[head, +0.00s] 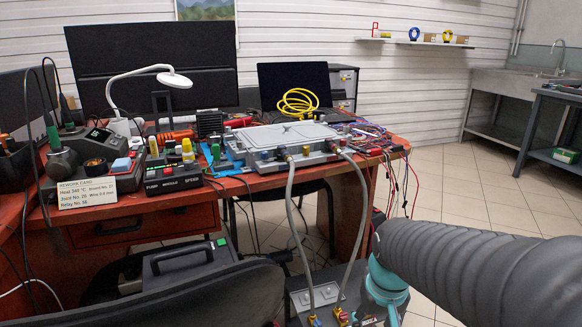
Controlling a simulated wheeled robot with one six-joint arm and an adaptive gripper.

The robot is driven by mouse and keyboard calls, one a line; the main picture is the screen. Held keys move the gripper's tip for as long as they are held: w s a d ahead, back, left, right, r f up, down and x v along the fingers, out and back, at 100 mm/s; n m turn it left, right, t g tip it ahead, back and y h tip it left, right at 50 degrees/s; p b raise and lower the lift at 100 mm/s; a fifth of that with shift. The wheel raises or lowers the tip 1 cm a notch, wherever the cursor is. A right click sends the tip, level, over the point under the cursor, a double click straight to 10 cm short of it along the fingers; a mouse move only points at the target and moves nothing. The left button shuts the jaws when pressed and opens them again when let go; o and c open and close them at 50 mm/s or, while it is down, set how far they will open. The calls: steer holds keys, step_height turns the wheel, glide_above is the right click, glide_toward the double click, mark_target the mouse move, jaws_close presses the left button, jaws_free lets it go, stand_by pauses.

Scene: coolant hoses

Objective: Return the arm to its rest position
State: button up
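My arm, in a grey ribbed sleeve with a teal joint, reaches in from the right edge of the head view to the lower middle right. My gripper cannot be seen in this view. Two grey coolant hoses hang from the front of a grey housing (288,134) on the desk. The left hose (294,215) and the right hose (363,215) run down to a grey unit (324,293) low in front of the desk. Their lower ends meet coloured fittings on it. My arm's teal joint is close to the right of this unit and covers part of that area.
The red-brown desk (262,183) carries a soldering station, a lamp (175,79), a push-button module (173,178) and loose wires (378,135). A dark chair (215,297) stands at the lower left. The tiled floor (470,190) is clear on the right, before a sink bench (500,100).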

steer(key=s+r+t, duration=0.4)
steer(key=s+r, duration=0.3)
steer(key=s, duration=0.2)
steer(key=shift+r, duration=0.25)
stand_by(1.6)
